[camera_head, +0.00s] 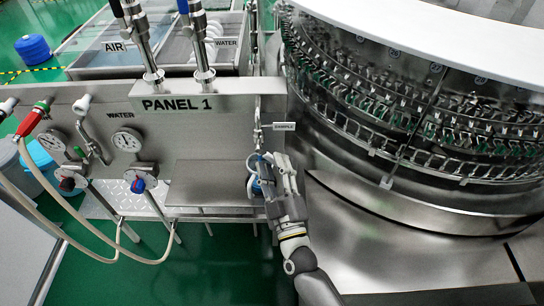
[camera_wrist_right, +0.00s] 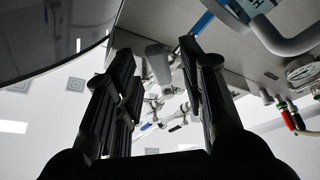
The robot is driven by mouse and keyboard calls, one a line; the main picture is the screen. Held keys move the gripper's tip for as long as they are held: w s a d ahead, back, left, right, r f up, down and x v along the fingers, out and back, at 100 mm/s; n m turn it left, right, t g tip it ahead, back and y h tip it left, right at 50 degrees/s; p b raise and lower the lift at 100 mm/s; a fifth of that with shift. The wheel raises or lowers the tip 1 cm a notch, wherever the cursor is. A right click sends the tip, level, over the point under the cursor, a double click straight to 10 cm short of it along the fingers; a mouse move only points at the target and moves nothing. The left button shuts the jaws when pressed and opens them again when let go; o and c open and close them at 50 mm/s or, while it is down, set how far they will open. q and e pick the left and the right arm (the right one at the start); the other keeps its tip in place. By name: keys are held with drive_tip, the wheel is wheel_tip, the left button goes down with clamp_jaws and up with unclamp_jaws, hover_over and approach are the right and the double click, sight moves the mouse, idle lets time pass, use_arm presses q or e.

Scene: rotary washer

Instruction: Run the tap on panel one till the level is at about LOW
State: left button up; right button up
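Panel one (camera_head: 225,125) is a steel panel labelled PANEL 1, with a SAMPLE tag (camera_head: 284,126) at its right end. My right gripper (camera_head: 272,162) is below this tag, close to the panel's right end. A small blue-and-white item (camera_head: 255,184) shows just left of the gripper, partly hidden by it; I cannot tell what it is or whether they touch. In the right wrist view the gripper's two fingers (camera_wrist_right: 158,78) are spread apart. A grey tap-like fitting (camera_wrist_right: 157,62) shows between them. No LOW mark or level can be read. My left gripper is not in view.
A red-collared knob (camera_head: 68,182) and a blue-collared knob (camera_head: 138,184) sit under gauges on the panel. Pale hoses (camera_head: 70,232) loop at the left. The round washer (camera_head: 410,130) stands close on the right. A bare steel shelf (camera_head: 207,183) lies left of the gripper.

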drive_tip(key=shift+x, duration=1.25)
drive_tip(key=shift+c, duration=0.5)
clamp_jaws()
